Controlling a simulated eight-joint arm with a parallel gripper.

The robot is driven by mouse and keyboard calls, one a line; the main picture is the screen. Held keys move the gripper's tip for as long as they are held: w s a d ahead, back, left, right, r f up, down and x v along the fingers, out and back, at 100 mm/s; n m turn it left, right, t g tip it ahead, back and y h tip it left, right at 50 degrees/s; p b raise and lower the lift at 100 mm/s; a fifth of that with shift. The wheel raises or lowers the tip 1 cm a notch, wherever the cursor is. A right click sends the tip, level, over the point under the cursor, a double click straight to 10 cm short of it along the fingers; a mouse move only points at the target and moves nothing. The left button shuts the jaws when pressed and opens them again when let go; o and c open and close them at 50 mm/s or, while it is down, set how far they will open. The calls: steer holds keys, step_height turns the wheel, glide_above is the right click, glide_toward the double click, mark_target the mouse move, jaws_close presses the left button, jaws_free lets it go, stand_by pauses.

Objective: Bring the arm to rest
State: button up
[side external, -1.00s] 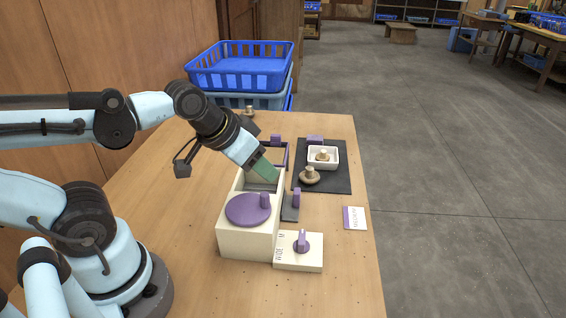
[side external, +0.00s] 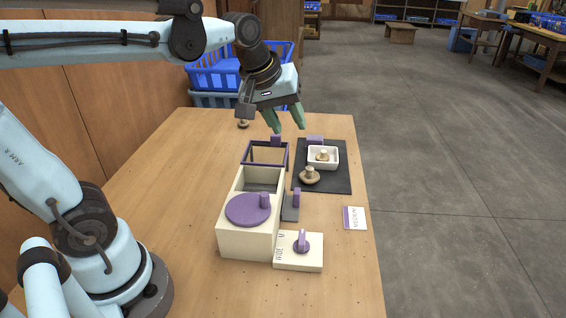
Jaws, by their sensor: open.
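My gripper (side external: 288,122) is open, with its two green fingers apart and pointing down. It hangs in the air above the far part of the table, over the region of the dark purple frame (side external: 266,144). Nothing shows between the fingers. My arm is raised and reaches in from the left.
A cream box (side external: 234,243) with a purple round lid stands on the wooden table (side external: 170,215). A dark mat (side external: 335,183) bears a white tray (side external: 313,163) with a mushroom, and another mushroom (side external: 310,175). Blue crates (side external: 215,75) stand behind.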

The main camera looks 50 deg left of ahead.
steer(key=w+a+f+n+g, duration=0.1)
steer(key=w+a+n+g, duration=0.1)
steer(key=w+n, duration=0.6)
steer(key=w+a+f+n+g, duration=0.1)
steer(key=w+a+n, duration=0.4)
steer(key=w+n, duration=0.4)
steer(key=shift+f+n+g, duration=0.25)
steer(key=shift+n+g, duration=0.15)
steer(key=shift+n, duration=0.6)
steer(key=shift+w, duration=0.1)
steer(key=shift+d, duration=0.1)
